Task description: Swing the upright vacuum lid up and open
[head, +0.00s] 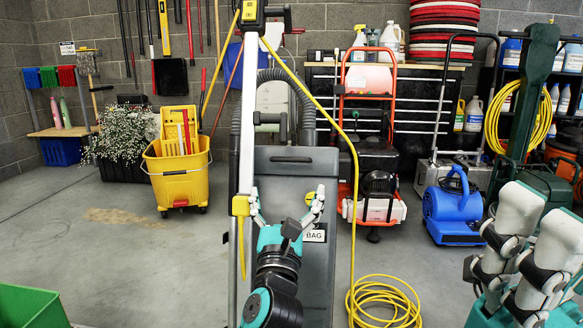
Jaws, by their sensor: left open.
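The upright vacuum (330,270) stands in the middle of the head view, with a tall pole handle and a grey body. Its broad grey front panel, which looks like the lid (290,172), appears closed and carries a "BAG" label (315,235) and a yellow round mark. My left gripper (288,200) is open in front of this panel, its two pale fingers spread and pointing up, with nothing between them. I cannot tell whether it touches the panel. My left arm hides the lower middle of the vacuum. My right gripper (537,222) is large at the right edge, away from the vacuum.
A yellow cord (385,305) lies coiled on the floor right of the vacuum. A yellow mop bucket (180,178) stands at left, a blue blower (453,212) at right. A green bin (30,305) is at bottom left. Floor left of the vacuum is clear.

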